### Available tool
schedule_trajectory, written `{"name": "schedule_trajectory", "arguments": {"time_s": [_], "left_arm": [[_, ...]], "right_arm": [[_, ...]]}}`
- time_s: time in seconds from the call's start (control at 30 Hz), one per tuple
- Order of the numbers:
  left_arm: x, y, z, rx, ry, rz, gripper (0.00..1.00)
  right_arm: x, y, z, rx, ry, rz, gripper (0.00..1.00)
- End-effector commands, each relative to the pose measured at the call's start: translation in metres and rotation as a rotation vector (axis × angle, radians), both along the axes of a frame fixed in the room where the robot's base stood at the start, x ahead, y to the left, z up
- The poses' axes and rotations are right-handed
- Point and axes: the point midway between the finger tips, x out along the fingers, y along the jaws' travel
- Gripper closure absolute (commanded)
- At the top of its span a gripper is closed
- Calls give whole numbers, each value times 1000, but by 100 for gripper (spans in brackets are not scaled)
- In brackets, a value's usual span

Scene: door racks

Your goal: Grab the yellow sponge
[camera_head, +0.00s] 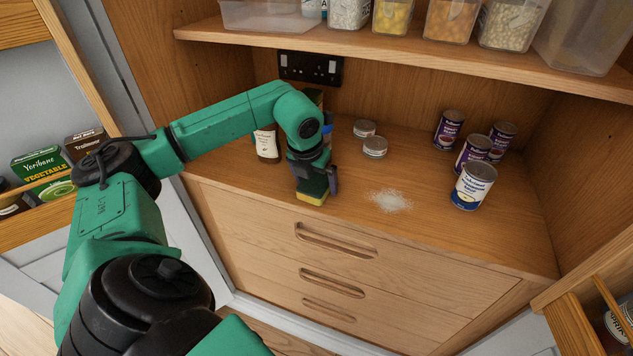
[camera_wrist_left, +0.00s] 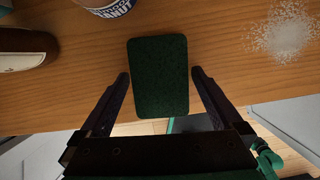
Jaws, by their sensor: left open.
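The sponge (camera_head: 312,196) lies near the front edge of the wooden counter, with a dark green top and a yellow underside. In the left wrist view its green face (camera_wrist_left: 160,60) fills the space between the fingers. My left gripper (camera_head: 314,178) is open and points down over it. In the left wrist view my left gripper (camera_wrist_left: 160,76) has one finger on each side of the sponge, with a small gap showing on both sides. Whether the fingertips reach down to the sponge's height is hard to tell. My right gripper is not in view.
White powder (camera_head: 390,200) lies right of the sponge. Several cans (camera_head: 473,186) stand at the right, two small tins (camera_head: 375,147) behind, and a brown jar (camera_head: 267,144) at the left. A shelf (camera_head: 400,45) with containers overhangs the counter. Drawers (camera_head: 330,250) are below.

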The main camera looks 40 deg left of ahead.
Motion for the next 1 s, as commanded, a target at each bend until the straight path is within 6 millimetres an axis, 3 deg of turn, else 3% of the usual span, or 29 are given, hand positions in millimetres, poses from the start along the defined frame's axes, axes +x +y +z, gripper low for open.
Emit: {"name": "schedule_trajectory", "arguments": {"time_s": [0.13,0.17,0.33,0.77,0.87,1.0], "left_arm": [[0,0,-3,0,0,0,0],[0,0,-2,0,0,0,8],[0,0,-2,0,1,0,71],[0,0,5,-1,-1,0,72],[1,-1,19,-2,-6,-1,72],[2,-1,63,-4,-10,-1,72]], "right_arm": [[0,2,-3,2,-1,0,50],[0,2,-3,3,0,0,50],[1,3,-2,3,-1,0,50],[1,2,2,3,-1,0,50],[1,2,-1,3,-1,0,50],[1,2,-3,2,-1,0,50]]}}
